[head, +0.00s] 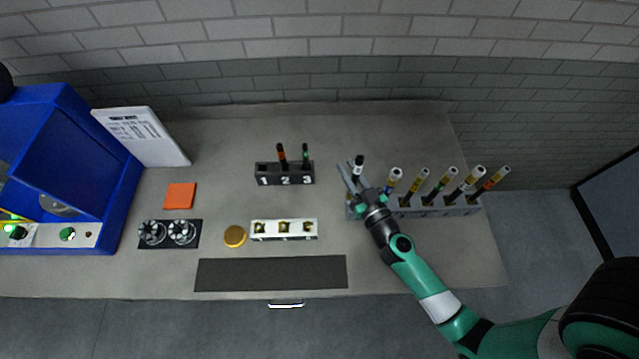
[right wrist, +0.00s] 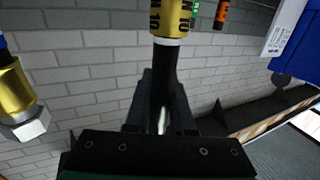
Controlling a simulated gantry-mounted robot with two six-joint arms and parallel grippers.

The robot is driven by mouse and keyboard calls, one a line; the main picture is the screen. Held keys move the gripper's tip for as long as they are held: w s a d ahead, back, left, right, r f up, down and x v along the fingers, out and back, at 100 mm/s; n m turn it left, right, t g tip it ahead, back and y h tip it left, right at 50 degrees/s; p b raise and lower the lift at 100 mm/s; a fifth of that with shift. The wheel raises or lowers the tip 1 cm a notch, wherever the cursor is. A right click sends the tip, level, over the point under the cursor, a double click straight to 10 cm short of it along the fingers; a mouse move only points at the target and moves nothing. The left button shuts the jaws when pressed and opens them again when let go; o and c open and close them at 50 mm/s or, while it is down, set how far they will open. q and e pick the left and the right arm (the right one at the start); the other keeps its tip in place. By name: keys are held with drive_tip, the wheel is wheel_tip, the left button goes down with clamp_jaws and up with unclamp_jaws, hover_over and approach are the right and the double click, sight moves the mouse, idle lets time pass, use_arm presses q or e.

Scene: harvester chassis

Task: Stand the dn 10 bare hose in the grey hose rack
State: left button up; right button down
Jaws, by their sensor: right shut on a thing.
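The grey hose rack (head: 430,211) stands at the right of the bench, with several yellow-labelled hoses leaning in it. My right gripper (head: 362,186) is over the rack's left end, shut on a black hose (head: 358,167) with a pale end. In the right wrist view this hose (right wrist: 174,17) has a yellow label reading 10 and a white ring, and runs down between the fingers (right wrist: 162,105). Its lower end is hidden, so I cannot tell whether it is in a rack slot. My left gripper is not in view.
A neighbouring hose with a metal hex end (right wrist: 24,115) is close beside the gripper. A black numbered block (head: 285,181) holds two hoses. A white fixture (head: 284,237), yellow disc (head: 235,236) and blue cabinet (head: 75,165) are further left. The dark mat (head: 270,273) is clear.

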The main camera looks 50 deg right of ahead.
drive_tip(key=shift+m+g+h, duration=0.4)
drive_tip(key=shift+h, duration=0.2)
drive_tip(key=d+f+b, duration=0.1)
drive_tip(key=s+d+f+b, duration=0.1)
drive_tip(key=f+b, duration=0.1)
drive_tip(key=d+f+b, duration=0.1)
drive_tip(key=b, duration=0.1)
drive_tip(key=shift+s+d+f, duration=0.1)
drive_tip(key=shift+s+f, duration=0.05)
drive_tip(key=shift+s, duration=0.25)
drive_tip(key=shift+f, duration=0.15)
drive_tip(key=shift+f+b, duration=3.3)
drive_tip(key=shift+f, duration=0.3)
drive_tip(key=c, duration=0.7)
unclamp_jaws()
drive_tip(key=shift+s, duration=0.15)
drive_tip(key=b+v, duration=0.1)
drive_tip(key=v, duration=1)
drive_tip(key=shift+s+r, duration=0.1)
